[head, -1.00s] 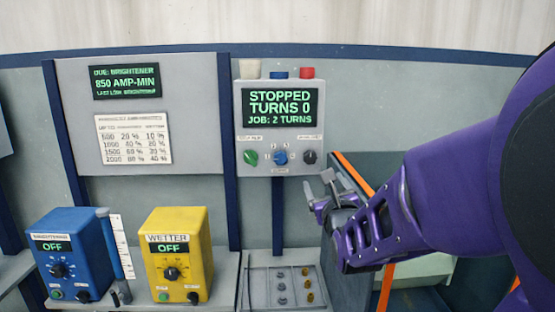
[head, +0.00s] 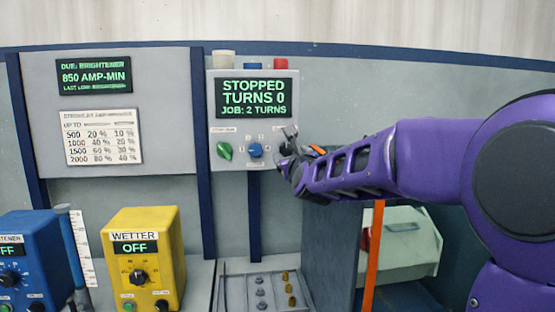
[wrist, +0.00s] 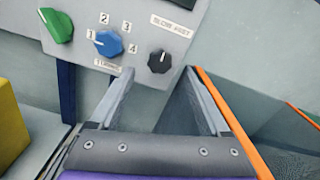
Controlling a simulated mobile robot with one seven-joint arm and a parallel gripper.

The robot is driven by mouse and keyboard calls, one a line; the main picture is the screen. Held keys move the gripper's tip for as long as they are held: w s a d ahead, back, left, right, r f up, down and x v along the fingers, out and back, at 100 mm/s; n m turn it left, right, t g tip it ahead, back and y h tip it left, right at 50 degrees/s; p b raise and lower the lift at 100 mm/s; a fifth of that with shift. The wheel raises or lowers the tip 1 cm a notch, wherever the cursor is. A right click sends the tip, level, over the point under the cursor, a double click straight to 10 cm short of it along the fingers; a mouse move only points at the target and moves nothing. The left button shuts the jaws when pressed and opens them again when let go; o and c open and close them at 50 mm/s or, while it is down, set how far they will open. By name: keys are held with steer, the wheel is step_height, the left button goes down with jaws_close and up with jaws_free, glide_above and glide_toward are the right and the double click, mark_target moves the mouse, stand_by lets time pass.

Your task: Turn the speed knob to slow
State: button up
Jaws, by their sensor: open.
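The speed knob (wrist: 161,62) is a small black knob below the SLOW FAST label (wrist: 171,26) at the panel's lower right. A pale mark on it appears to point up and right, though it is small. My gripper (wrist: 158,76) is open and empty, its two fingers spread to either side below the knob in the wrist view. The knob lies beyond the fingertips; I cannot tell whether they touch the panel. In the head view my gripper (head: 288,148) covers most of the knob. The control panel (head: 216,163) reads STOPPED, TURNS 0, JOB: 2 TURNS.
Beside the speed knob are a blue numbered knob (wrist: 108,43) and a green knob (wrist: 57,25). A yellow WETTER box (head: 145,255) and a blue box (head: 30,255) stand lower left. A grey partition with an orange edge (head: 372,250) stands below my arm.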

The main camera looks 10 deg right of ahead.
mark_target(286, 149)
steer(key=shift+w, duration=2.75)
jaws_close()
